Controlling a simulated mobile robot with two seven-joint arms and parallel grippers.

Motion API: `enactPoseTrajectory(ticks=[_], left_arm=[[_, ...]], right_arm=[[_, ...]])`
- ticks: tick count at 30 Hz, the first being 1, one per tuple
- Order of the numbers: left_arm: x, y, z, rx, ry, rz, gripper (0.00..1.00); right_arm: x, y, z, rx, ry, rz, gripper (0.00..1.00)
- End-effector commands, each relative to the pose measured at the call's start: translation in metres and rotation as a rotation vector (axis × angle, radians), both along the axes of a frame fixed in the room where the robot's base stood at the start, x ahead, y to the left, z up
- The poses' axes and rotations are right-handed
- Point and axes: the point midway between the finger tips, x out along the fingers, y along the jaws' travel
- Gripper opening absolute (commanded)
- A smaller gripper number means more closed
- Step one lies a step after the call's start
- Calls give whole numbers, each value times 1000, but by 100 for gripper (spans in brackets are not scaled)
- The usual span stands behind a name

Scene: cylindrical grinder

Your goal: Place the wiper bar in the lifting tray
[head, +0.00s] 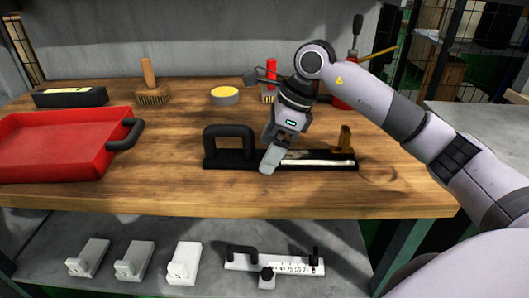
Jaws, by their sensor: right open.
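What looks like the wiper bar (222,160) lies on the wooden table, a long black bar with a raised black handle at its left end, a pale strip along its right half and a small brown upright piece near its right end. My right gripper (268,162) points down at the middle of the bar, just right of the handle. It is open; the finger covers part of the bar, and I cannot tell whether it touches. The red lifting tray (62,120) with a black side handle stands at the table's left, its inside empty. My left gripper is out of view.
Behind are a black box (70,97), a wooden-handled brush (152,95), a round yellow-topped tin (224,96) and red-handled tools. The lower shelf holds white blocks (134,262) and a white bar with a black handle (285,264). Wood between tray and bar is clear.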

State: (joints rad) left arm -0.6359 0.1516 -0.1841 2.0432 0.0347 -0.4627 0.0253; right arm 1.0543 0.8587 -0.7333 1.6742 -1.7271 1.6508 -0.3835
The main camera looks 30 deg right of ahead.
Motion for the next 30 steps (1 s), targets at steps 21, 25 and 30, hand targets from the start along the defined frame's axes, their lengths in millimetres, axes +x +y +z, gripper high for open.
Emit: enactPoseTrajectory(ticks=[21, 25, 30], left_arm=[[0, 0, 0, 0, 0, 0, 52], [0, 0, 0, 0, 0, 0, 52], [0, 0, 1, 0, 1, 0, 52]], right_arm=[[2, 2, -5, 3, -5, 0, 3], [2, 2, -3, 4, -6, 0, 3], [3, 3, 8, 3, -8, -1, 3]])
